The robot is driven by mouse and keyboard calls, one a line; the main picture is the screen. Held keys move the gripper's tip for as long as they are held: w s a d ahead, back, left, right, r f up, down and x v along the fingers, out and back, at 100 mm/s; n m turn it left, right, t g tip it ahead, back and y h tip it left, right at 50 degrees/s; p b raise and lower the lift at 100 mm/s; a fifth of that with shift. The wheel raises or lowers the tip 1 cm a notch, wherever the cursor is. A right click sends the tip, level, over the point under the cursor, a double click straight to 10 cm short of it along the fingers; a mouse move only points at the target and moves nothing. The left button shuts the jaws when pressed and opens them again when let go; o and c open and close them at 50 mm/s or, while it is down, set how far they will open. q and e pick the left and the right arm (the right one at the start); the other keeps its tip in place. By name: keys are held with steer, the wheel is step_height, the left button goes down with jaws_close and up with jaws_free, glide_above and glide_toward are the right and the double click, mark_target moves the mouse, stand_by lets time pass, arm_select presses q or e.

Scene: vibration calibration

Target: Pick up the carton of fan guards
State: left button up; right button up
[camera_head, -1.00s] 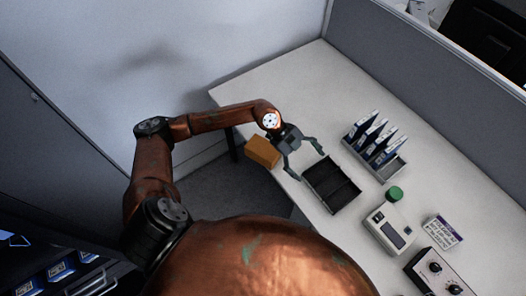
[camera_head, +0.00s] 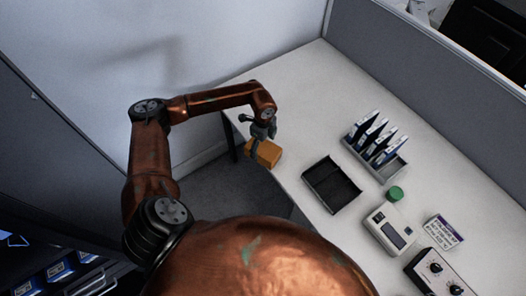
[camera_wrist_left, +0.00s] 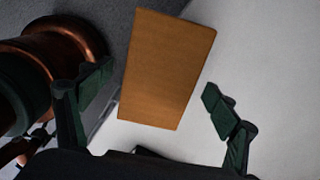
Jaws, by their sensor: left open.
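An orange-brown carton (camera_head: 269,153) sits at the left edge of the white table in the head view. It also shows in the left wrist view (camera_wrist_left: 162,70) as a plain brown box near the table edge. My left gripper (camera_head: 262,146) is over the carton, pointing down. In the left wrist view its two dark fingers (camera_wrist_left: 150,98) are spread apart, with the carton's near end between and beyond them. The gripper is open and I see no grip on the carton. No label shows on the carton. My right gripper is not in view.
A black tray (camera_head: 331,208) lies right of the carton on the table (camera_head: 290,110). Behind it stands a rack (camera_head: 390,170) of upright blue-and-white packets. A green-capped item (camera_head: 395,193), a meter (camera_head: 388,230), a sign (camera_head: 443,232) and a knobbed box (camera_head: 434,272) stand further right.

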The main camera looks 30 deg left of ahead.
arm_select(q)
steer(key=shift+f, duration=0.75)
steer(key=shift+r, duration=0.1)
steer(key=c, duration=1.5)
